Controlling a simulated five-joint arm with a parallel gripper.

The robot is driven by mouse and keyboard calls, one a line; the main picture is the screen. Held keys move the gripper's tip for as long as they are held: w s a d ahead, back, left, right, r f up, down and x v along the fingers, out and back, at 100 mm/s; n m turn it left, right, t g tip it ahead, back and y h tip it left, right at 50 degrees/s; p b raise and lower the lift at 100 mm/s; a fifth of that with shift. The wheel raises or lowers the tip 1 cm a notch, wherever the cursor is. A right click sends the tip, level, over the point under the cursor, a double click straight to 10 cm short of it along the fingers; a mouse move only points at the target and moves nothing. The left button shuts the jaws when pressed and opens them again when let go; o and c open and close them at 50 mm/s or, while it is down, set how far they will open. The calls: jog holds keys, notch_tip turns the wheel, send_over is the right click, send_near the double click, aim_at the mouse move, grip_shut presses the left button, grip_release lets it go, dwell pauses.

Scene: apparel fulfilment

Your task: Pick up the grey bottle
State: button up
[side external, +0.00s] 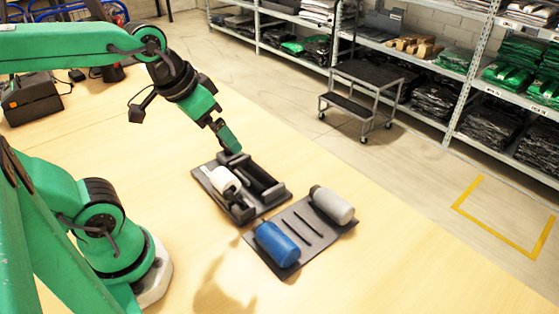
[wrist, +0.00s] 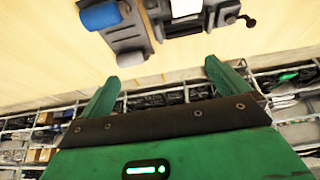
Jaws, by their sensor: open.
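The grey bottle (side external: 333,205) lies on its side on a flat dark mat (side external: 318,240) at the mat's far right end, its dark cap pointing up and left. A blue bottle (side external: 277,243) lies at the mat's near left end. My gripper (side external: 229,146) hangs above the back of a neighbouring black tray (side external: 240,213), to the left of the grey bottle and apart from it. In the wrist view my gripper (wrist: 161,70) has its two fingers spread with nothing between them.
A black box-like device (side external: 30,98) stands at the table's far left. The wooden table is clear at front right. Shelves and a step stool (side external: 362,95) stand beyond it.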

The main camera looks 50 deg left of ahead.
jog(key=w+d+g, duration=0.2)
jog(key=w+d, duration=0.1)
jog(key=w, duration=0.4)
jog(key=g, duration=0.3)
send_over(335, 198)
notch_tip(335, 198, down, 11)
jog(key=shift+w+d+f, duration=0.1)
jog(key=shift+d+f, duration=0.1)
jog(key=shift+f, duration=0.3)
jog(key=shift+f, duration=1.3)
jog(key=shift+a+f, duration=0.15)
jog(key=shift+f, duration=1.15)
jog(key=shift+a+f, duration=0.1)
jog(key=shift+f, duration=1.2)
